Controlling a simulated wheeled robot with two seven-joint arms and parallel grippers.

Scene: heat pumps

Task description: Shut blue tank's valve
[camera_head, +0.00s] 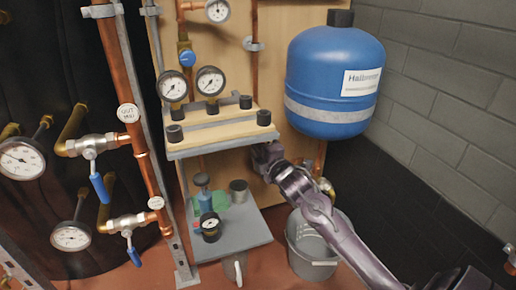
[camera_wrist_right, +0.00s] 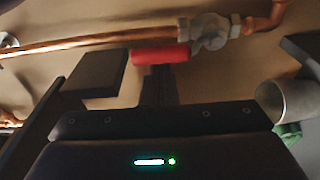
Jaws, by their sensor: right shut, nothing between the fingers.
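The blue tank (camera_head: 333,80) hangs at the upper right in the head view, with a copper pipe below it. My right gripper (camera_head: 266,155) is below and left of the tank, by the wooden board. In the right wrist view a metal valve body (camera_wrist_right: 214,32) sits on a copper pipe. Its red handle (camera_wrist_right: 160,56) lies roughly along the pipe. My right gripper (camera_wrist_right: 160,78) is shut and empty, with its tips close to the red handle; I cannot tell whether they touch. In the head view the red handle is hidden. My left gripper is not in view.
A shelf (camera_head: 222,140) with black knobs and two gauges is left of my right gripper. A lower grey shelf (camera_head: 240,238) holds a gauge and small parts. A grey bucket (camera_head: 302,255) stands below my right arm. Blue-handled valves (camera_head: 98,187) are on the left pipes.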

